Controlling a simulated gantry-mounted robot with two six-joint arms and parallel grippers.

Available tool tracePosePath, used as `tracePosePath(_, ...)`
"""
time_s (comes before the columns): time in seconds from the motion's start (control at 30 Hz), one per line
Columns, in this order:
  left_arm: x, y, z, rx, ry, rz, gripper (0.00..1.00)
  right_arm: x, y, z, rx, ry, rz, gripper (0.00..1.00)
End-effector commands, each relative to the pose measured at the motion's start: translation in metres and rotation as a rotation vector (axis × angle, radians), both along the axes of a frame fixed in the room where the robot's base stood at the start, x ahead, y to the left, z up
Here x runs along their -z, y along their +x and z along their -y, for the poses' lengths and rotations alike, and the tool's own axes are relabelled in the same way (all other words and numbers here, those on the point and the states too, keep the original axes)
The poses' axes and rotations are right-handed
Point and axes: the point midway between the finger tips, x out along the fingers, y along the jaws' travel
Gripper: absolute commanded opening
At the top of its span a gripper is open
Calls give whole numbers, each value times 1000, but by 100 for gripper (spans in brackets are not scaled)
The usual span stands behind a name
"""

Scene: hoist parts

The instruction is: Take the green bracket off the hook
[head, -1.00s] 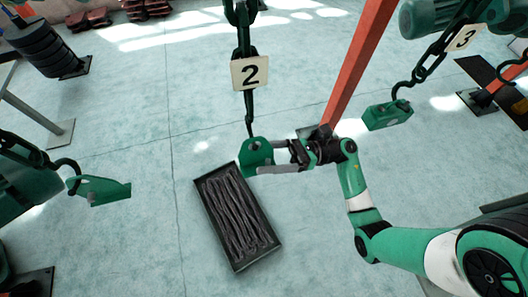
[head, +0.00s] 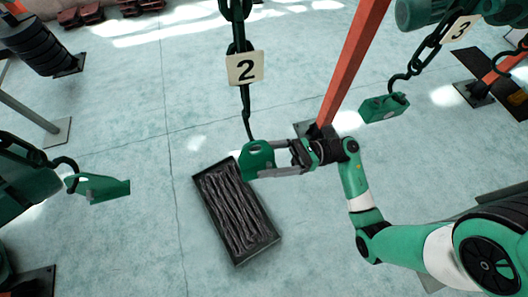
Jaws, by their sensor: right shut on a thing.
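The green bracket (head: 257,158) is in the middle of the head view, at the lower end of the hook (head: 247,120) that hangs on the chain with the number 2 plate. My right gripper (head: 272,160) reaches in from the right and is shut on the bracket, with its fingers on either side. The hook tip is at the bracket's top left; whether it still passes through the hole is too small to tell. My left gripper does not show.
A black tray (head: 206,208) with dark strands lies on the floor below the bracket. Other green brackets hang on hooks at the left (head: 100,188) and right (head: 384,108). A red post (head: 353,65) stands behind my right arm. The number 2 plate (head: 245,68) hangs above.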

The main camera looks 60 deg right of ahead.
Motion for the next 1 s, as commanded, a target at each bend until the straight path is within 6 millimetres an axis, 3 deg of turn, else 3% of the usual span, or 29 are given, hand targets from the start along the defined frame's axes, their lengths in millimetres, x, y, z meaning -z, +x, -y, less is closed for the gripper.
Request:
tracePosePath(0.37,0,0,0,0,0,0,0,-1,-3,-2,0,-2,6,0)
tracePosePath(1.0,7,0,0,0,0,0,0,15,-65,-54,1,-2,5,0)
